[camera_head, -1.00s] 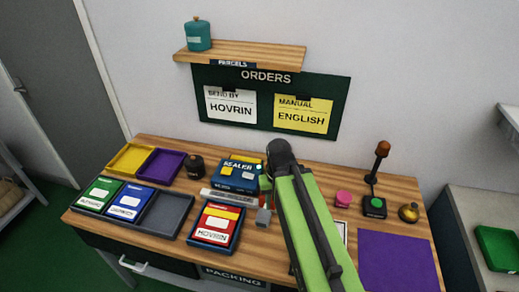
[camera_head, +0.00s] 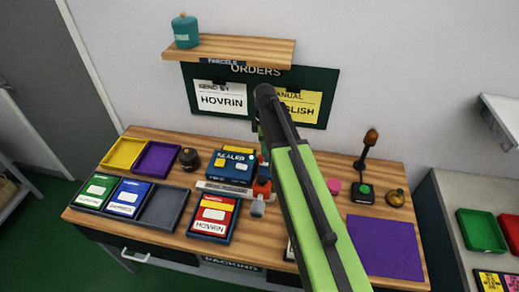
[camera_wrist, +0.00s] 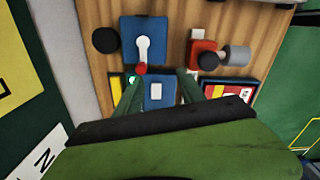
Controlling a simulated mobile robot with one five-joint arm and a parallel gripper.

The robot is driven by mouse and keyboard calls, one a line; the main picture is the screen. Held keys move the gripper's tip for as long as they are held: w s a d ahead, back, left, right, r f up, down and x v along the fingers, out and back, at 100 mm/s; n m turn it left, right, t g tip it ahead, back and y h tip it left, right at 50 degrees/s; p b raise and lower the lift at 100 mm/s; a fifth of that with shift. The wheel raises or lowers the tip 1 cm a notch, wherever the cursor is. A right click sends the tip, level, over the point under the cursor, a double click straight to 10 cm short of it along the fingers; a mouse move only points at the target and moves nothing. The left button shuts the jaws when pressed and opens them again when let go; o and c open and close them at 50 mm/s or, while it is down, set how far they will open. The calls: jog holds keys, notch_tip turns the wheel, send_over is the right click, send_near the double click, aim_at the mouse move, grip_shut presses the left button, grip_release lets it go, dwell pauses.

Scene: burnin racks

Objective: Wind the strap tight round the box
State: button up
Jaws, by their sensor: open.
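My gripper (camera_wrist: 158,86) is open in the wrist view, its two green fingers apart with nothing held. The fingers are over the lower part of the blue sealer (camera_wrist: 134,30), which has a white lever with a red knob. In the head view the sealer (camera_head: 232,164) stands mid-bench, and my arm hides most of the gripper. Right of the fingers is a red device (camera_wrist: 201,47) with a black knob (camera_wrist: 208,61) and a grey cylinder (camera_wrist: 237,55). It also shows in the head view (camera_head: 263,187). A red HOVRIN packet (camera_head: 213,211) lies in a tray. I cannot make out the strap.
Trays with green (camera_head: 95,190) and blue (camera_head: 130,198) packets lie at left, near yellow and purple trays. A black pot (camera_head: 189,159) is beside the sealer. A purple mat (camera_head: 385,248), a lamp (camera_head: 371,138) and a brass ball (camera_head: 394,197) are at right. A board stands behind.

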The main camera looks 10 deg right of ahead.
jog(key=w+r+n, duration=0.2)
jog(key=w+n, duration=0.3)
jog(key=n, duration=0.1)
notch_tip(320, 180, down, 13)
jog(key=b, duration=1.1)
jog(key=shift+s+r, duration=0.1)
jog(key=shift+r, duration=0.2)
grip_shut()
